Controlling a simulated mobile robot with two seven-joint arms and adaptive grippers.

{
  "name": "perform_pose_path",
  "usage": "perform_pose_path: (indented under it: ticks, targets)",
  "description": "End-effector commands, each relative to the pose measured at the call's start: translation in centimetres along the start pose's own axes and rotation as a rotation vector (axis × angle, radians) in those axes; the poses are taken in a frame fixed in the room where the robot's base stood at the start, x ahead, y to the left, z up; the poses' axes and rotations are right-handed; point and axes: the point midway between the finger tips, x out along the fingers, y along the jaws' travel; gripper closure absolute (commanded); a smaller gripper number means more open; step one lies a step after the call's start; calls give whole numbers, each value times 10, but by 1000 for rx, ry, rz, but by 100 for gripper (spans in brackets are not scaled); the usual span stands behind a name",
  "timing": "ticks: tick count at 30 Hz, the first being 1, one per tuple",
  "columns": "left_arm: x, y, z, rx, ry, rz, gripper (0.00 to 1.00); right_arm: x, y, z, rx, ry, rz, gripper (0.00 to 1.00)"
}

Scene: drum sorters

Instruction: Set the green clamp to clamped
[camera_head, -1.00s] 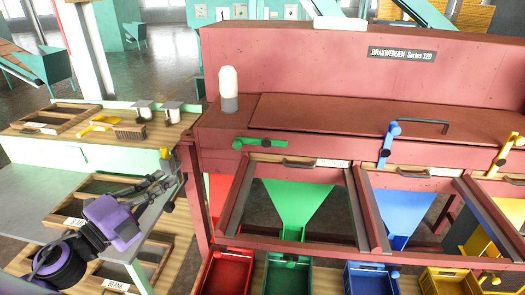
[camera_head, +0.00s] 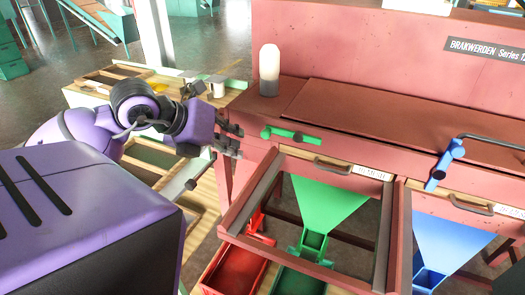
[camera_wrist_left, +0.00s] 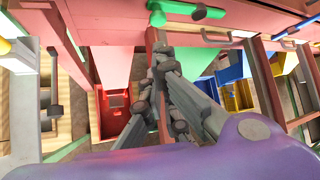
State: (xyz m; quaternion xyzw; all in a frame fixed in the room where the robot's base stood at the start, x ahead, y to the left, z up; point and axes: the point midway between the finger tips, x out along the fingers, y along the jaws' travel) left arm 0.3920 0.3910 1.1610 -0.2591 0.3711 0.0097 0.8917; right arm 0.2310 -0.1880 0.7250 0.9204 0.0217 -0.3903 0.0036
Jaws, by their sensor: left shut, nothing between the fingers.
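The green clamp (camera_head: 291,135) is a bar lying almost level on the front of the red machine, with a dark knob on it. In the left wrist view the green clamp (camera_wrist_left: 186,10) shows at the top, beyond my fingertips. My left gripper (camera_head: 238,142) is shut and empty. It is just left of the clamp in the head view, with a gap between them. In the left wrist view the left gripper's fingers (camera_wrist_left: 163,58) are together, pointing toward the clamp. My right gripper is in neither view.
A white-topped lamp (camera_head: 269,70) stands on the machine above the clamp. A blue clamp (camera_head: 443,165) stands steeply tilted to the right. A red frame around a green funnel (camera_head: 318,210) juts out below the clamp. A wooden bench stands behind my left arm.

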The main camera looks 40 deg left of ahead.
Motion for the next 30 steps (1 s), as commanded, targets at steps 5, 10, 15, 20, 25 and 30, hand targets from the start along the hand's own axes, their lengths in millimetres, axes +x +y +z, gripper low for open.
perform_pose_path:
  ticks: [5, 10, 15, 20, 25, 30]
  targets:
    - [1, -1, 0, 0, 0, -2, 100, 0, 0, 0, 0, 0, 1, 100]
    - [14, -1, 0, 1, 1, -3, 100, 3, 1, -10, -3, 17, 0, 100]
    - [45, -1, 0, 0, 1, -4, 100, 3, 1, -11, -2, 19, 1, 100]
    - [73, -2, 1, 1, -1, -5, 100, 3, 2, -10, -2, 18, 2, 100]
    - [92, -2, 1, 0, -2, -5, 100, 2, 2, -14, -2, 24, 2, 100]
    - [100, -2, 0, 1, -1, -4, 100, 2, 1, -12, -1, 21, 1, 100]
